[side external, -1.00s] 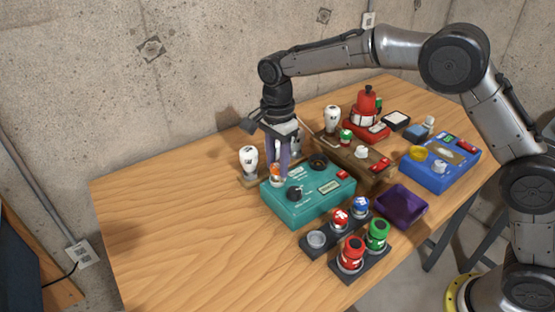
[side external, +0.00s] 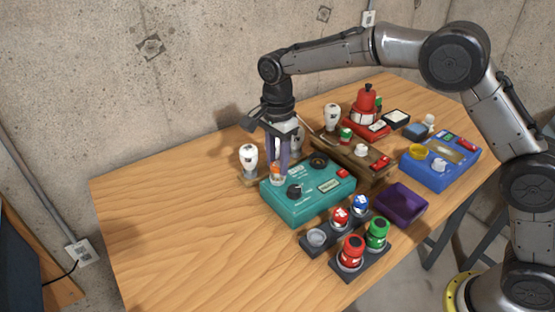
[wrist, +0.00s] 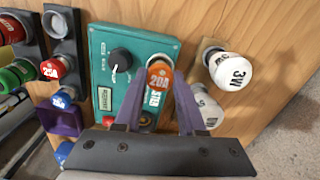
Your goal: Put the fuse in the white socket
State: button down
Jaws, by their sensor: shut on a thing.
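The fuse (wrist: 157,76) has an orange cap marked 20A and is between the fingers of my gripper (wrist: 158,88). My gripper is shut on it and points down over the back left corner of the teal box (side external: 318,203). In the side view the fuse (side external: 277,169) shows orange between the fingertips (side external: 277,174). The white socket (side external: 277,180) shows as a pale rim just below the fuse, mostly hidden. A pale rim also shows behind the cap in the wrist view. I cannot tell whether the fuse is seated in it.
The teal box carries a black knob (side external: 295,191), a dark socket (side external: 319,160) and a red button (side external: 343,173). White bulbs (side external: 249,158) stand close behind. A dark fuse rack (side external: 316,240), a purple tray (side external: 400,204) and a blue box (side external: 438,168) lie to the right. The table's left side is clear.

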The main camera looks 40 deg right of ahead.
aim_at(278, 164)
jog(key=shift+f, duration=0.65)
jog(key=c, duration=0.8)
grip_release()
jog(key=shift+o, duration=0.2)
notch_tip(278, 164, up, 11)
dwell(0.4)
